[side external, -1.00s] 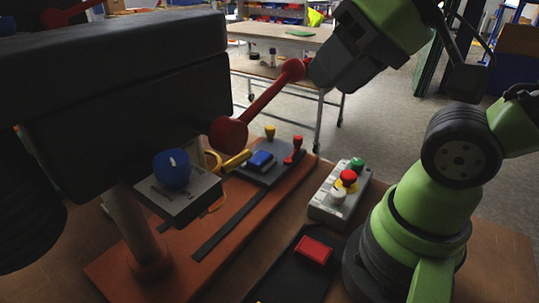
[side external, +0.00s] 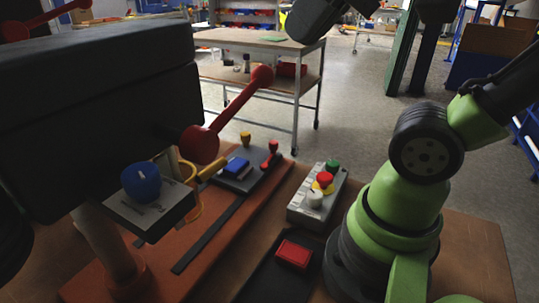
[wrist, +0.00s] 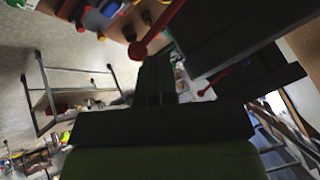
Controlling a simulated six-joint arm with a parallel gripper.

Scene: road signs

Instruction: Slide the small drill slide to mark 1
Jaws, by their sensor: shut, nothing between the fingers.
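The drill press head (side external: 100,110) is a large dark box at the left of the side view, with a red lever (side external: 230,110) that ends in a ball. I cannot tell surely which part is the small drill slide, and no mark 1 is legible. A dark strip (side external: 208,235) runs along the orange base, and a blue block (side external: 237,166) sits on a dark plate at its far end. My gripper (wrist: 155,65) is shut and empty in the wrist view. The red lever's ball (wrist: 137,50) shows just left of its fingers. In the side view my wrist is cut off at the top edge.
A blue knob (side external: 140,182) sits on a grey box under the drill head. A grey button box (side external: 316,200) carries red, green and white buttons. A red block (side external: 293,255) lies on a black plate beside my base. A wheeled table (side external: 265,40) stands behind, with open floor around it.

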